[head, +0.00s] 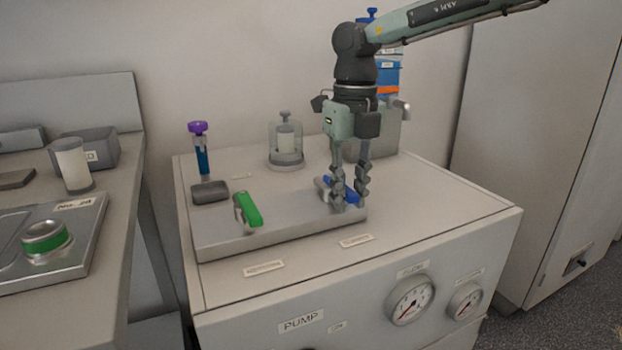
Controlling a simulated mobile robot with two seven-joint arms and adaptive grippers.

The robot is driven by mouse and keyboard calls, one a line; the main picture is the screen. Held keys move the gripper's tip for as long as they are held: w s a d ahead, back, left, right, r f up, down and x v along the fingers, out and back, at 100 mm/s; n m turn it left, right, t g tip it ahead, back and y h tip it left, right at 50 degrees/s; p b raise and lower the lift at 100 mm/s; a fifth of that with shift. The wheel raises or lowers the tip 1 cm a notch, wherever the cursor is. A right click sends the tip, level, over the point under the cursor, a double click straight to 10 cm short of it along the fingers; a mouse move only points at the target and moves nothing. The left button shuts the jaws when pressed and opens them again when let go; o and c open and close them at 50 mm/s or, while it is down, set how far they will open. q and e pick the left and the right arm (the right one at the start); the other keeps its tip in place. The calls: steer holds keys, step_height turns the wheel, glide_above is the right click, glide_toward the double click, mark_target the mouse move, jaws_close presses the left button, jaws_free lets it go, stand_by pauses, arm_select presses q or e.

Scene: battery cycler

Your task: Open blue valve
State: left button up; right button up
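The blue valve (350,192) has a blue lever handle and sits at the right end of the raised grey plate on the pump cabinet. My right gripper (351,206) comes down from above with its fingers pointing down at this valve. Its two fingers stand apart, and part of the blue handle shows between them. The fingers hide some of the handle, and I cannot tell whether they touch it. My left gripper is not in view.
A green-handled valve (248,209) stands at the left of the same plate (290,225), beside a dark grey block (209,192). A purple-capped tube (201,150) and a glass jar (286,143) stand behind. The cabinet top right of the plate is clear.

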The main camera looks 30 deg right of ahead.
steer(key=shift+o, duration=1.2)
steer(key=r+p, duration=0.5)
steer(key=r, duration=0.3)
steer(key=shift+d, duration=0.2)
